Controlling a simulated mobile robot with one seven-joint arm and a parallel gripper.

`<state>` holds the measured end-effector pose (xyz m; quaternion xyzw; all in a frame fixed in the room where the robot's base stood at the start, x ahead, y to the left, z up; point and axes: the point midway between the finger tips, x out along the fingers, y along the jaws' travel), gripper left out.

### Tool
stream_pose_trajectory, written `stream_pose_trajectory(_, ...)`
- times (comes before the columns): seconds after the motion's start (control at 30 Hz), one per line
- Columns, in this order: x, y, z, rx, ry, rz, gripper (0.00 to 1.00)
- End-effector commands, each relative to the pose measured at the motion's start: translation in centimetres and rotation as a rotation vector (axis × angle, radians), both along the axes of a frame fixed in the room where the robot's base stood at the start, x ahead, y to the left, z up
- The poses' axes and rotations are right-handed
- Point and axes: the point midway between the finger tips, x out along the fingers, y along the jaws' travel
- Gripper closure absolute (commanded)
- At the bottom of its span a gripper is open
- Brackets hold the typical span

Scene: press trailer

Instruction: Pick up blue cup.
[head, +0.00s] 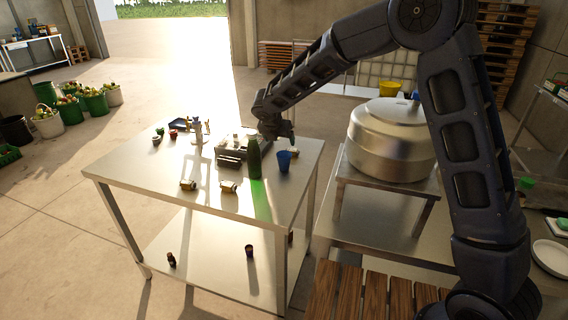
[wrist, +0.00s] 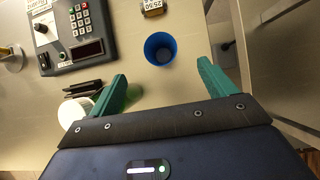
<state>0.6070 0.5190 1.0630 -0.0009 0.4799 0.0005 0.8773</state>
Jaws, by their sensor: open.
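The blue cup (head: 284,161) stands upright on the metal table (head: 140,181), near its right side, just right of a dark green bottle. In the wrist view the blue cup (wrist: 160,48) is seen from above, its opening empty, lying ahead of and between the fingers. My gripper (wrist: 162,78) has its two green fingers spread wide, with nothing between them. In the head view my gripper (head: 277,136) is over the table, just behind and above the cup. The fingers do not touch the cup.
The green bottle (head: 254,158) stands close left of the cup. A grey keypad device (wrist: 77,34) and a small labelled block (wrist: 153,8) are near it. Small jars (head: 228,187) lie toward the table's front. A large metal pot (head: 391,140) stands to the right.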

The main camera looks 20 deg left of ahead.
Motion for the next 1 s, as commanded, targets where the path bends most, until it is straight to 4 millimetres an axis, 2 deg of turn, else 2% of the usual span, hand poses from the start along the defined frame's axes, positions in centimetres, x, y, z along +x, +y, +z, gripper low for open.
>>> stream_pose_trajectory(0.03,0.0,0.0,-1.3,-0.004,0.0,0.0,0.17)
stream_pose_trajectory(0.1,0.0,0.0,-2.4,0.0,0.0,0.0,0.17)
stream_pose_trajectory(0.27,0.4,0.0,-3.6,0.0,-0.001,-0.001,0.17)
stream_pose_trajectory(0.6,2.8,0.0,-7.2,0.0,0.0,-0.001,0.17)
stream_pose_trajectory(0.83,3.6,0.0,-8.2,0.001,-0.001,-0.001,0.17)
stream_pose_trajectory(1.0,5.0,0.2,-9.9,0.0,-0.001,-0.001,0.17)
